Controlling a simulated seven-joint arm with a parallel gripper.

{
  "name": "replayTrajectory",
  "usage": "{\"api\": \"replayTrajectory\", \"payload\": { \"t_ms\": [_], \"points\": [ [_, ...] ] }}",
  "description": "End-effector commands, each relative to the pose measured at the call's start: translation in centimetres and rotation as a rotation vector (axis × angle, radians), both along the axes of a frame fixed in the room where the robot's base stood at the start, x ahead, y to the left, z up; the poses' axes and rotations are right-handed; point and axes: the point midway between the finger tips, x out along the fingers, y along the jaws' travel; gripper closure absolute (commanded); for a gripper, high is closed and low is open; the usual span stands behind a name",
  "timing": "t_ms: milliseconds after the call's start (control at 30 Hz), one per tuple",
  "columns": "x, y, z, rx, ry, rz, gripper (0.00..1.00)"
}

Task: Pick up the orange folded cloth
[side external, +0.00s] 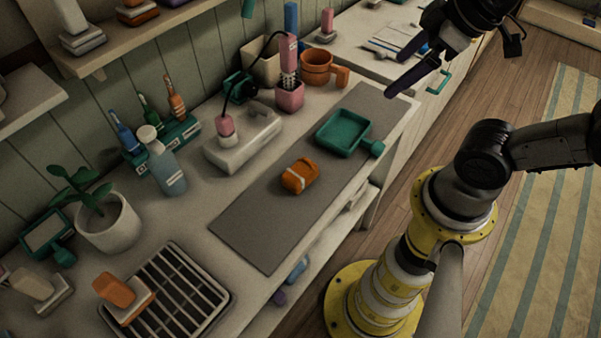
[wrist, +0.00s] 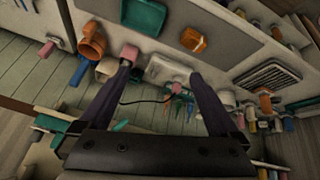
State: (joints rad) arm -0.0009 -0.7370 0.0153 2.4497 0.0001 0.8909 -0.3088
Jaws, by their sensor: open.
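The orange folded cloth (side external: 300,177) is a small bundle with a pale band. It lies on the grey mat (side external: 262,222) on the counter, and shows near the top of the wrist view (wrist: 194,40). My gripper (side external: 400,72) is open and empty, high at the upper right in the side view, well away from the cloth. In the wrist view its two fingers (wrist: 160,72) are spread wide, with nothing held between them.
A green tray with a handle (side external: 342,134) sits on the mat close to the cloth. An orange mug (side external: 318,68), a pink cup (side external: 289,96) and a white box (side external: 243,138) stand behind. A black rack (side external: 172,290) lies at the front left. The mat's near end is bare.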

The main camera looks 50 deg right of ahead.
Motion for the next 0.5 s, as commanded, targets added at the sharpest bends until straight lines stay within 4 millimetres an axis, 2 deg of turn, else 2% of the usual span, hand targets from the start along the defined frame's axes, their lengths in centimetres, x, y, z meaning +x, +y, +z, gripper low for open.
{"api": "replayTrajectory", "payload": {
  "t_ms": [133, 267, 400, 500],
  "points": [
    [3.6, 0.8, 0.4, -0.136, 0.052, 0.288, 0.03],
    [7.6, 2.6, -0.8, -0.241, 0.133, 0.584, 0.03],
    [11.4, 5.2, -3.9, -0.309, 0.232, 0.871, 0.03],
    [13.1, 7.2, -6.8, -0.328, 0.303, 1.021, 0.03]
  ]
}}
